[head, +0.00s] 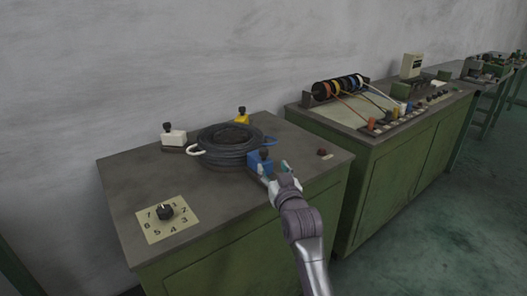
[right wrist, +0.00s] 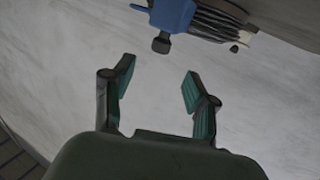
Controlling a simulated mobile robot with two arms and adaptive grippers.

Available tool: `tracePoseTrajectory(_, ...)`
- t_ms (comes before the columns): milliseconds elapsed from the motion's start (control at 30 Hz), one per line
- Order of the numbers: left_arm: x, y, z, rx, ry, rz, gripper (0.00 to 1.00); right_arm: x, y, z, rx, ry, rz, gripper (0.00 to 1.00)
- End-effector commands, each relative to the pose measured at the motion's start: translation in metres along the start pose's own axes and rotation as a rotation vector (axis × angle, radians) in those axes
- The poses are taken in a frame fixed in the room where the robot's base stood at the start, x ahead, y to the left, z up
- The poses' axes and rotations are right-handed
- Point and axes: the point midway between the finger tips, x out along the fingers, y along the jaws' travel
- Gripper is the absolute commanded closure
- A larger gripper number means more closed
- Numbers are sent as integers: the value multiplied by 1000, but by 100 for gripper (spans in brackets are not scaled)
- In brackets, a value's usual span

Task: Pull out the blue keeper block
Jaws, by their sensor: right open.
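The blue keeper block (head: 260,166) stands at the front right of a dark coiled ring (head: 224,160) on the near cabinet. A black knob (head: 264,153) tops the block. My right gripper (head: 275,170) is just in front and to the right of the block in the head view. In the right wrist view, my right gripper (right wrist: 158,84) is open with nothing between its fingers. There the blue block (right wrist: 173,16) shows at the top edge with its black knob (right wrist: 161,45), beyond the fingertips and apart from them. My left gripper is in neither view.
A white block (head: 174,138) and a yellow block (head: 242,118) stand around the ring. A numbered plate (head: 155,228) with a dial lies at the front left. A second bench (head: 420,122) with coloured spools stands beyond.

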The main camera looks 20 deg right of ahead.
Motion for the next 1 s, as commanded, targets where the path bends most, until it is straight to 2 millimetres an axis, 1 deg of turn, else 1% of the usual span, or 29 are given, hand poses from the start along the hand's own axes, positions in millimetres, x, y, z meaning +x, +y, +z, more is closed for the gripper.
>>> tracePoseTrajectory(33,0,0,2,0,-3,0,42,12,0,0,0,-1,0,42)
tracePoseTrajectory(100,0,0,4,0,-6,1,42,28,0,-1,0,-1,0,42)
tracePoseTrajectory(300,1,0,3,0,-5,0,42,70,0,0,-1,-2,-1,42)
tracePoseTrajectory(400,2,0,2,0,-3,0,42,86,0,0,-1,-1,0,42)
tracePoseTrajectory(500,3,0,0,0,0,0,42,97,0,1,-1,-1,0,42)
tracePoseTrajectory(700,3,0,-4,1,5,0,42,107,0,1,-1,-2,0,42)
tracePoseTrajectory(967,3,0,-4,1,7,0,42,107,0,1,-1,-1,0,42)
tracePoseTrajectory(1000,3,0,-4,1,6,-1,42,107,0,1,-1,-2,-1,49)
